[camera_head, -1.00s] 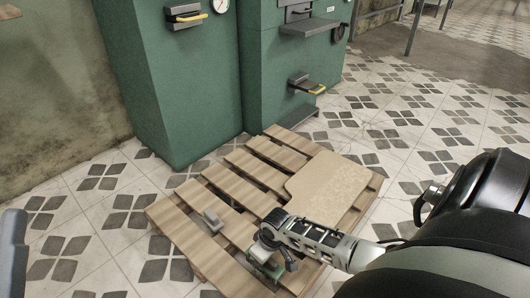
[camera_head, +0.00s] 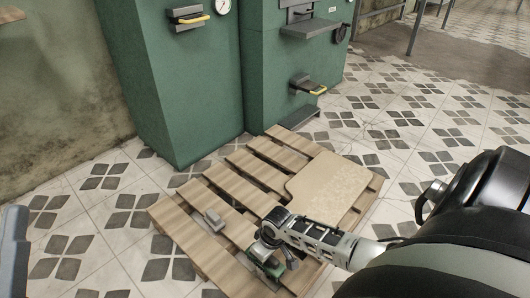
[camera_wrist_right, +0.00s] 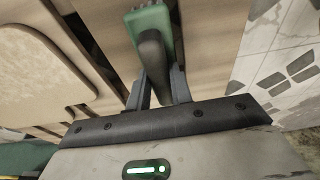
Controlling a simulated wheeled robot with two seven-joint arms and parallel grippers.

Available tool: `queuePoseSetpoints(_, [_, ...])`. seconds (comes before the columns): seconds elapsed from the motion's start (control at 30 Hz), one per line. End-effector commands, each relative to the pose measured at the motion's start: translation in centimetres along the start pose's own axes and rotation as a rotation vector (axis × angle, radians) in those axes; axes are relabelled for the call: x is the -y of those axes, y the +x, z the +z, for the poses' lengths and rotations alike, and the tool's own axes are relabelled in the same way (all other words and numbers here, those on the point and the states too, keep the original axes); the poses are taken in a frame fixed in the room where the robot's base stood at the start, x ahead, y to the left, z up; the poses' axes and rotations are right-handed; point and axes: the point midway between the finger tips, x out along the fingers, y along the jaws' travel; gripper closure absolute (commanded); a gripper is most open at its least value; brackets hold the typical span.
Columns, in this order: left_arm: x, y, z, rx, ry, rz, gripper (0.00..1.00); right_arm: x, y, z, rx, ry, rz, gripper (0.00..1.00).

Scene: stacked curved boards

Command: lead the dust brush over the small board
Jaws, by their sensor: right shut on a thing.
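A tan board (camera_head: 325,180) with rounded corners lies flat on the wooden pallet (camera_head: 205,197). Its right part looks speckled, as with dust. It also shows at the left of the right wrist view (camera_wrist_right: 35,60). My right gripper (camera_head: 272,243) is over the front of the pallet, nearer to me than the board. It is shut on the dust brush (camera_head: 262,263), which has a green body and a grey handle (camera_wrist_right: 152,58). The brush is beside the board, apart from it. Whether it touches the slats cannot be told.
Green machine cabinets (camera_head: 180,90) with yellow-edged handles stand behind the pallet. Gaps run between the slats. Patterned tile floor (camera_head: 420,130) is free to the right.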

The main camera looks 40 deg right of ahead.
Motion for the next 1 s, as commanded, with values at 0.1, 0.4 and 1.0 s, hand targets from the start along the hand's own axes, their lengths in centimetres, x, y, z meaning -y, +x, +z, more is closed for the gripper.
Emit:
queuePoseSetpoints(0.1, [0.2,0.6,-0.9,-0.001,0.000,0.000,0.00,0.0,-1.0,-0.2,-0.001,0.000,0.000,1.00])
queuePoseSetpoints(0.4, [0.5,1.6,-2.4,-0.001,0.000,0.000,0.00,0.0,-2.5,-0.6,-0.002,0.000,0.000,1.00])
queuePoseSetpoints(1.0, [0.8,2.4,-3.6,-0.001,0.001,0.001,0.00,0.0,-3.7,-0.8,-0.001,0.000,0.000,1.00])
